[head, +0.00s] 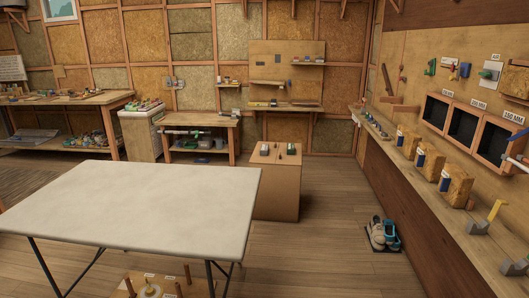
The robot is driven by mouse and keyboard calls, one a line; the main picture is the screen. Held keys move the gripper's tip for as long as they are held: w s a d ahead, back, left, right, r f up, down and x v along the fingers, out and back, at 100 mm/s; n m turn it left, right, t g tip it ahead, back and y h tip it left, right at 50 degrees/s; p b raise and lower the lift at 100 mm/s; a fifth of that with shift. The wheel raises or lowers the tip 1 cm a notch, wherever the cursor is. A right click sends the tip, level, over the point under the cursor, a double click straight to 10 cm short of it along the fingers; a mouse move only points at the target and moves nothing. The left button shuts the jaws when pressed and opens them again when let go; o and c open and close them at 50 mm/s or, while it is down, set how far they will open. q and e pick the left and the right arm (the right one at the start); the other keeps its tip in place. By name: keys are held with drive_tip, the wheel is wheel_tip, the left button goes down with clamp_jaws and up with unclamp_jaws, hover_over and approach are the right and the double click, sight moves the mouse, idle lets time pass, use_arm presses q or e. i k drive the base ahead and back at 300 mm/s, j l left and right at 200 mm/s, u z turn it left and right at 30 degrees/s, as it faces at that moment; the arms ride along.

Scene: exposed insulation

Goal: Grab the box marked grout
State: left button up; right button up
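I cannot make out a box marked grout; most labels are too small to read. A brown box-shaped stand (276,204) with small items on top stands behind the white table. Several tan blocks, one in the middle of the row (427,168), stand on the long right bench, with white and blue things against them. Neither of my grippers is in view.
A white folding table (130,207) fills the left foreground, with a pegged wooden board (150,286) on the floor below. Shoes (382,234) lie on a mat by the right bench (440,205). Workbenches line the back. Floor between table and right bench is mostly clear.

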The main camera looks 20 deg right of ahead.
sight(263, 150)
drive_tip(key=i+l+z, duration=0.35)
drive_tip(key=i, duration=0.3)
drive_tip(key=i+l+z, duration=0.35)
drive_tip(key=i, duration=0.3)
drive_tip(key=i+z, duration=0.3)
drive_tip(key=i, duration=0.4)
drive_tip(key=i+u, duration=0.15)
drive_tip(key=i, duration=0.3)
drive_tip(key=i+l+u, duration=0.1)
drive_tip(key=i, duration=0.35)
drive_tip(key=i+l+u, duration=0.15)
drive_tip(key=i, duration=0.25)
drive_tip(key=i+l+u, duration=0.15)
drive_tip(key=i, duration=0.3)
drive_tip(key=i+l+u, duration=0.15)
drive_tip(key=i, duration=0.25)
drive_tip(key=l, duration=0.1)
